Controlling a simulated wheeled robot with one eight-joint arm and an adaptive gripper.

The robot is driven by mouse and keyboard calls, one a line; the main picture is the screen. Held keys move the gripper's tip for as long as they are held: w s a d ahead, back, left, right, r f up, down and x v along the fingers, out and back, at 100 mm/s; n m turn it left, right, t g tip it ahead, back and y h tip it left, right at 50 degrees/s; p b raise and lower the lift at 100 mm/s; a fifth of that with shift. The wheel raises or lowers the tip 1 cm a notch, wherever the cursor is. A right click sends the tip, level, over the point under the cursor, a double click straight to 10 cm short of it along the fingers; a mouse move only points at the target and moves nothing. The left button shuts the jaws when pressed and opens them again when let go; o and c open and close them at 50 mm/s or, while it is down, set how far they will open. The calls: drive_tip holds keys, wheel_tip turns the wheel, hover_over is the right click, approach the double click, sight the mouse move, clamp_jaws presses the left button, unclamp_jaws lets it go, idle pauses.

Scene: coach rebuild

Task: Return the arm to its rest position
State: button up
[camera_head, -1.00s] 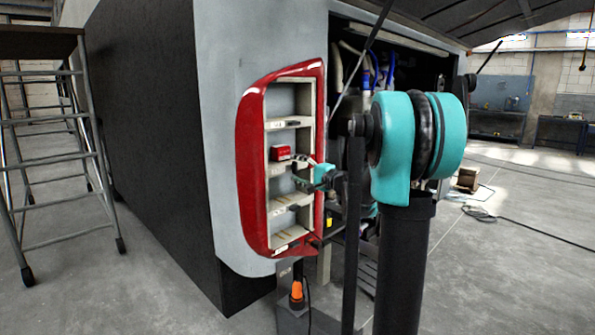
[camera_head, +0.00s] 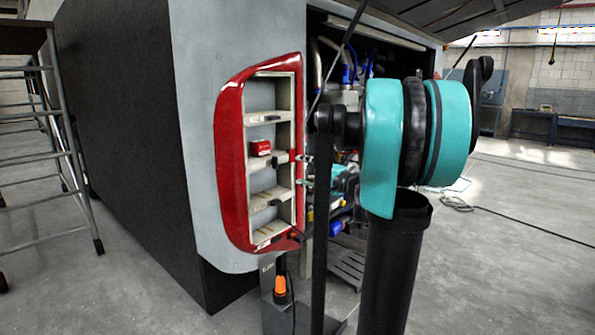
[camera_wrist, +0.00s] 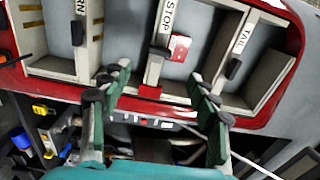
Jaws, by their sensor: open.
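My gripper (camera_wrist: 158,80) is open and empty in the wrist view, its two dark green fingers spread in front of the red-rimmed lamp housing (camera_wrist: 130,101). In the head view the finger ends (camera_head: 305,170) show just right of the housing (camera_head: 231,165), and my own arm hides much of the rest. A small red block (camera_head: 261,147) sits in a middle compartment of the housing. In the wrist view this red block (camera_wrist: 180,47) lies beside the STOP label, apart from the fingers.
The coach's open engine bay (camera_head: 350,60) lies behind my arm. A metal step ladder (camera_head: 60,150) stands at the left. An orange-topped item (camera_head: 281,288) is below the housing. Open grey floor (camera_head: 500,260) lies at the right.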

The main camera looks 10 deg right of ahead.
drive_tip(key=s+a+f+n+g+h, duration=0.25)
drive_tip(key=s+a+f, duration=0.25)
drive_tip(key=s+f, duration=0.3)
drive_tip(key=s+a+f+n+g+h, duration=0.1)
drive_tip(key=s+a+f+n+g, duration=0.3)
drive_tip(key=f, duration=0.5)
drive_tip(key=s+d+f+n+g+h, duration=0.2)
drive_tip(key=s+f+h, duration=0.1)
drive_tip(key=s+f, duration=0.4)
drive_tip(key=s+d+f+n+g+h, duration=0.2)
drive_tip(key=s+f, duration=0.6)
drive_tip(key=s, duration=0.4)
drive_tip(key=shift+d+f+h, duration=0.15)
drive_tip(key=shift+d+h, duration=0.65)
drive_tip(key=shift+h, duration=0.25)
